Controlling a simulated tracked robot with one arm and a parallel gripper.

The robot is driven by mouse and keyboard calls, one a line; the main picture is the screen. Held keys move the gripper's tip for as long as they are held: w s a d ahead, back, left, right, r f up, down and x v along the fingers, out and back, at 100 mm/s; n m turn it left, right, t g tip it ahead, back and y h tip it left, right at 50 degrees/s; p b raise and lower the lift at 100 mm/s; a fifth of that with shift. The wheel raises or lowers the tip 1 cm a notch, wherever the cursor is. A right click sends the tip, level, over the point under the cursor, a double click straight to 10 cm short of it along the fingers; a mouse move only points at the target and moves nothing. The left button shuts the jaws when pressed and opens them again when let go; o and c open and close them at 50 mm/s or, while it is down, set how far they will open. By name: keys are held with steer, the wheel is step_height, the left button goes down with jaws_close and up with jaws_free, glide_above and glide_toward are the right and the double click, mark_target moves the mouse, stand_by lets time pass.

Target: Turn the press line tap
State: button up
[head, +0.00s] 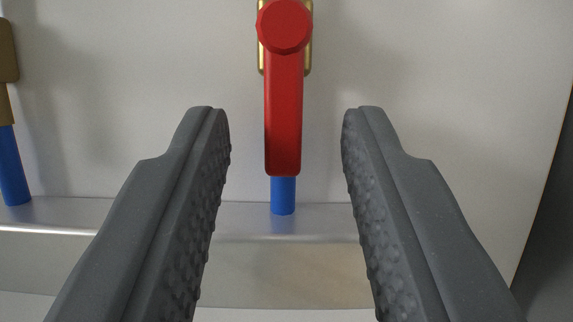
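The tap has a red lever handle (284,115) that hangs straight down from a round red hub (284,27). A brass body (308,45) shows behind the hub, and a blue pipe (283,195) comes out below the lever's lower end. My gripper (286,125) is open, with one dark grey finger on each side of the lever. Clear gaps show between the lever and both fingers in the picture. How far the fingertips are from the lever in depth is hard to tell.
A pale panel (440,90) stands behind the tap. A metal ledge (90,212) runs across below it. At the left edge, part of another brass fitting (8,50) sits above a blue pipe (11,165). A dark area lies past the panel's right edge.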

steer(key=v, duration=1.3)
steer(key=shift+s+f+p, duration=0.25)
steer(key=shift+s+p, duration=0.1)
steer(key=shift+p, duration=0.05)
